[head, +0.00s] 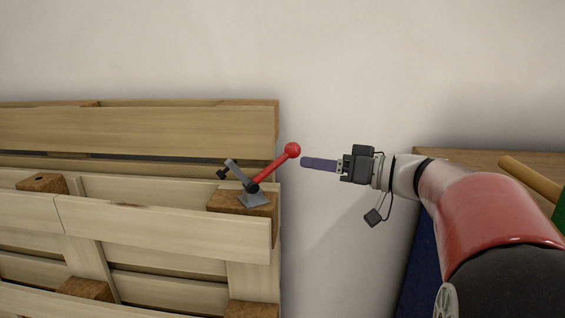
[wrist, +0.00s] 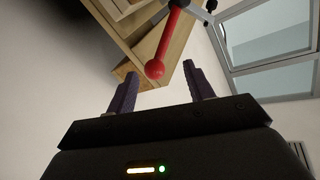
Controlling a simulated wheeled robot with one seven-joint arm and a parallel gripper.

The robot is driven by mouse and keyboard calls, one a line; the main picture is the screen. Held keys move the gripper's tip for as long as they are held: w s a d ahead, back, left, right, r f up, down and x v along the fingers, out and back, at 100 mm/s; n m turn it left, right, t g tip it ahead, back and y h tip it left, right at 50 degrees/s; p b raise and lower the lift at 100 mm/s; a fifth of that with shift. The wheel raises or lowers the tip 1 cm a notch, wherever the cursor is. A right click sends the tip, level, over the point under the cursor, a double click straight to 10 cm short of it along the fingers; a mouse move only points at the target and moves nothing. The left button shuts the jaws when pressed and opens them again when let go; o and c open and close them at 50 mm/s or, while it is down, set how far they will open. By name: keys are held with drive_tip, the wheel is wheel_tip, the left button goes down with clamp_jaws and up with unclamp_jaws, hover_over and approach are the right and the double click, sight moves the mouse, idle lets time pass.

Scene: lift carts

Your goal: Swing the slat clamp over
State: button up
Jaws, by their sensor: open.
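The slat clamp (head: 251,190) is mounted on a wooden block near the right end of the slats. It has a grey metal base, a grey bar with a black tip leaning up to the left, and a red handle (head: 273,166) with a red ball (head: 292,150) slanting up to the right. My gripper (head: 304,163) is just right of the ball and apart from it in the head view. In the wrist view my gripper (wrist: 162,88) is open, its purple fingers spread apart, with the ball (wrist: 155,69) beyond and between the fingertips. Nothing is held.
The wooden slatted pallet (head: 150,221) fills the left. At the right are a wooden surface (head: 470,157) with a wooden rod (head: 530,182) and a dark blue panel (head: 415,265). Bare pale space lies between. A window (wrist: 268,45) shows in the wrist view.

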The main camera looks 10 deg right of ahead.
sight(300, 152)
drive_tip(key=shift+t, duration=0.3)
drive_tip(key=w+a, duration=0.1)
drive_tip(key=w, duration=0.1)
drive_tip(key=w+a+p, duration=0.1)
drive_tip(key=w+a, duration=0.1)
drive_tip(key=w+a+r, duration=0.1)
drive_tip(key=w, duration=0.1)
drive_tip(key=shift+w+a, duration=0.15)
drive_tip(key=shift+w, duration=0.05)
clamp_jaws()
